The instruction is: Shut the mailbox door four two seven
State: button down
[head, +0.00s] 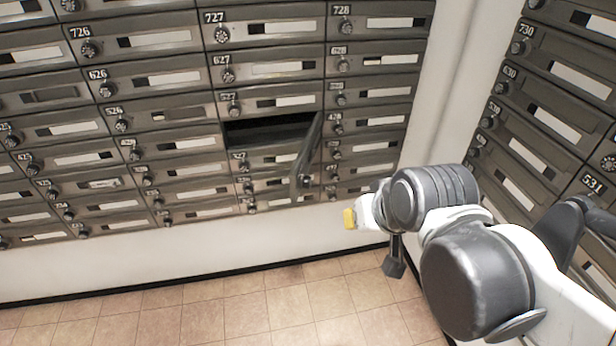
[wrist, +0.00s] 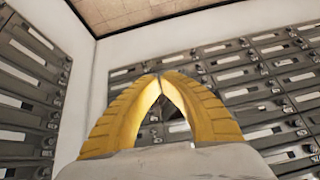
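One mailbox door (head: 307,160) in the head view stands swung out, edge-on, at the right side of a dark open compartment (head: 265,132) directly below box 527. Its number cannot be read from here. My gripper (head: 349,219) is to the right of and below the open door, apart from it in the picture. In the wrist view the two yellow fingers (wrist: 160,78) meet at their tips, with a gap lower down between them and nothing held. The open door is not clearly visible in the wrist view; the fingers hide part of the boxes.
Rows of closed mailboxes (head: 160,82) surround the open compartment. A second bank of mailboxes (head: 545,110) stands on the right, beyond a white wall corner (head: 450,90). The tiled floor (head: 230,310) below is clear.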

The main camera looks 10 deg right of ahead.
jog(key=w+f+m+y+p, duration=0.1)
jog(key=w+f+m+p, duration=0.2)
jog(key=w, duration=0.6)
jog(key=w+f+y+p, duration=0.2)
jog(key=w+f, duration=0.2)
jog(key=w, duration=0.4)
jog(key=a+r+b+x, duration=0.1)
jog(key=b+x, duration=0.2)
jog(key=x, duration=0.9)
jog(key=shift+w+a+f, duration=0.25)
jog(key=shift+w+a, duration=0.25)
